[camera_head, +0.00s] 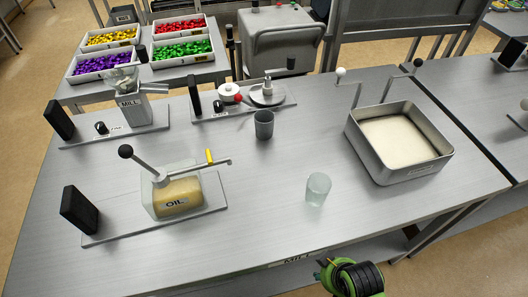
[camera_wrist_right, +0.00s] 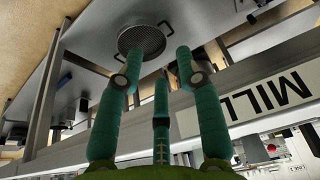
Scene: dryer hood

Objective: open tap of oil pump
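The oil pump stands at the left of the table in the head view. It has a clear tank of yellowish oil (camera_head: 178,196) labelled OIL, a lever with a black knob (camera_head: 126,151), and a thin outlet pipe (camera_head: 222,163) pointing right. The tap's yellow handle (camera_head: 210,156) sticks up from this pipe. My right gripper (camera_head: 338,279) is at the bottom edge of the head view, in front of the table and well to the right of the pump. In the right wrist view its green fingers (camera_wrist_right: 160,62) are spread and empty. My left gripper is not in view.
A clear glass (camera_head: 318,189) and a grey cup (camera_head: 264,124) stand on the table. A metal box of pale powder (camera_head: 403,137) is at the right, a mill (camera_head: 130,105) at the back left. The table's front edge bears a MILL label (camera_wrist_right: 266,98).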

